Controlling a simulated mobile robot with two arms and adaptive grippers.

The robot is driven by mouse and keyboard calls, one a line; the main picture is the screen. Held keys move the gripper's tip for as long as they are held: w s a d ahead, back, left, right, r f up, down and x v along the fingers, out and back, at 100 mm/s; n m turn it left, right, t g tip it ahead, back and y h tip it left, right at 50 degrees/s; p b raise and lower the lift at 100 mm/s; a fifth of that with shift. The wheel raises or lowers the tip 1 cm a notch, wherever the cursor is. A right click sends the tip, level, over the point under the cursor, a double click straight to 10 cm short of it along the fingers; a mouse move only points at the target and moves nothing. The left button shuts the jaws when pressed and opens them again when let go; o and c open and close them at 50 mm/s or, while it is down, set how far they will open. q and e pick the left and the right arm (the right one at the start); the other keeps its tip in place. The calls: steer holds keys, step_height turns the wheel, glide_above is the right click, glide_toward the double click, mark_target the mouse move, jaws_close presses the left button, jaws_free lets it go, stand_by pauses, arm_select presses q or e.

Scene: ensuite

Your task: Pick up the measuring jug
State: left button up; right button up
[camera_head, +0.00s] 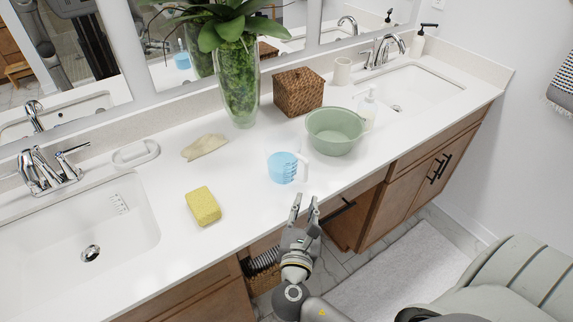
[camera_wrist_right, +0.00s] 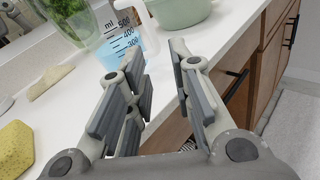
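The measuring jug (camera_head: 283,168) is clear with blue liquid or tint and stands upright on the white counter, near its front edge. In the right wrist view the jug (camera_wrist_right: 122,42) shows black ml markings, and its handle is towards the right. My right gripper (camera_head: 305,203) is open and empty, in front of the counter edge and short of the jug, with its fingers pointing towards it. In the right wrist view the fingers (camera_wrist_right: 155,62) stand apart, with the jug beyond them and slightly left. My left gripper is not in view.
A green basin (camera_head: 335,131) stands just behind and right of the jug. A yellow sponge (camera_head: 203,206) and a beige cloth (camera_head: 204,147) lie to the left. A glass vase with a plant (camera_head: 238,85) and a wicker box (camera_head: 298,92) stand behind.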

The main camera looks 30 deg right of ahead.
mark_target(306, 174)
steer(key=shift+n+t, duration=0.4)
steer(key=shift+n, duration=0.5)
steer(key=w+d, duration=0.1)
steer(key=w+r+p, duration=0.1)
steer(key=w, duration=0.1)
steer(key=w+d, duration=0.1)
steer(key=w, duration=0.1)
steer(key=shift+d+r, duration=0.2)
steer(key=shift+d, duration=0.1)
steer(key=p+x, duration=0.2)
steer(key=x, duration=0.2)
steer(key=shift+w+d, duration=0.2)
steer(key=shift+d, duration=0.2)
steer(key=shift+w+d+f, duration=0.1)
steer(key=shift+w+d, duration=0.15)
steer(key=shift+w, duration=0.1)
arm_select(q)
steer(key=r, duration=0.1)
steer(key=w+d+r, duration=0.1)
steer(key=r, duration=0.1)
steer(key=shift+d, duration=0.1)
arm_select(e)
steer(key=shift+c, duration=0.3)
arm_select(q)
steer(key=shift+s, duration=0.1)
arm_select(e)
steer(key=shift+s, duration=0.1)
jaws_close()
